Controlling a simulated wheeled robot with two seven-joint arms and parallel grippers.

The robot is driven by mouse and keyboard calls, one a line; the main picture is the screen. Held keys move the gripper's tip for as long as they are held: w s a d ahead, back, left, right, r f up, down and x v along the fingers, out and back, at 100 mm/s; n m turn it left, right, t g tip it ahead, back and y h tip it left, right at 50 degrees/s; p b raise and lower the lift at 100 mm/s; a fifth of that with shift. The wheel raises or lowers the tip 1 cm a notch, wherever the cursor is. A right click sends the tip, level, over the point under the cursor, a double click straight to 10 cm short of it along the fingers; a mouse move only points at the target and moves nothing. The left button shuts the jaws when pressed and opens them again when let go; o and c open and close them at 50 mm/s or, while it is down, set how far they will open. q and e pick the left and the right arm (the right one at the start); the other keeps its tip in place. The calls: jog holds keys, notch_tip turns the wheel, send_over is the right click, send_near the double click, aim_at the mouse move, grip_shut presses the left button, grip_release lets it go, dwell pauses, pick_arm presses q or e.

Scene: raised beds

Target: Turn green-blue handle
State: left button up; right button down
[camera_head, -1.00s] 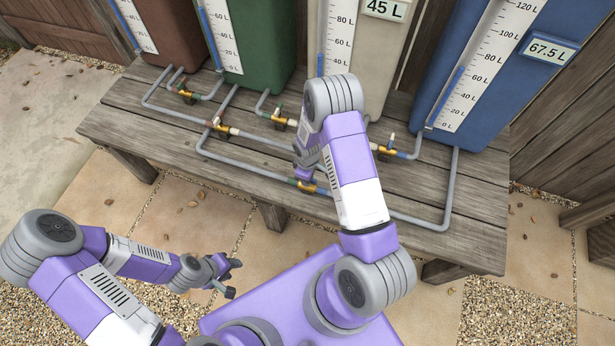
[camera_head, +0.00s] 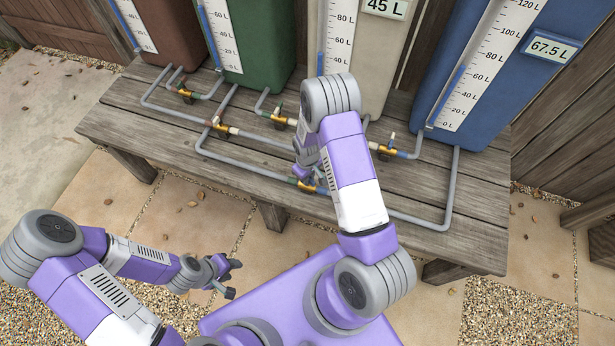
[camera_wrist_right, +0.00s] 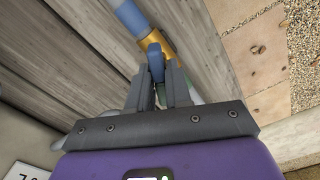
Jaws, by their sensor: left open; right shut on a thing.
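The green-blue valve (camera_head: 308,187) is the brass fitting on the front pipe, with a green collar on one side and a blue one on the other. In the right wrist view its brass body (camera_wrist_right: 165,46) joins a blue pipe section (camera_wrist_right: 130,14). Its small blue handle (camera_wrist_right: 156,64) stands between the fingers of my right gripper (camera_wrist_right: 159,75), which is shut on it. In the head view my right arm partly hides this gripper and the handle. My left gripper (camera_head: 233,279) is open and empty, low in front of the bench.
Other brass valves stand on the bench (camera_head: 470,205), including one by the blue tank (camera_head: 385,150) and one by the green tank (camera_head: 280,121). Grey pipes (camera_head: 448,190) run between the brown, green, beige and blue tanks.

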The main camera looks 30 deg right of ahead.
jog(key=m, duration=0.6)
jog(key=shift+m, duration=0.3)
jog(key=m, duration=0.6)
dwell(0.4)
jog(key=c, duration=1.1)
grip_release()
notch_tip(320, 180, up, 8)
jog(key=shift+f+p, duration=0.2)
jog(key=shift+p, duration=1.05)
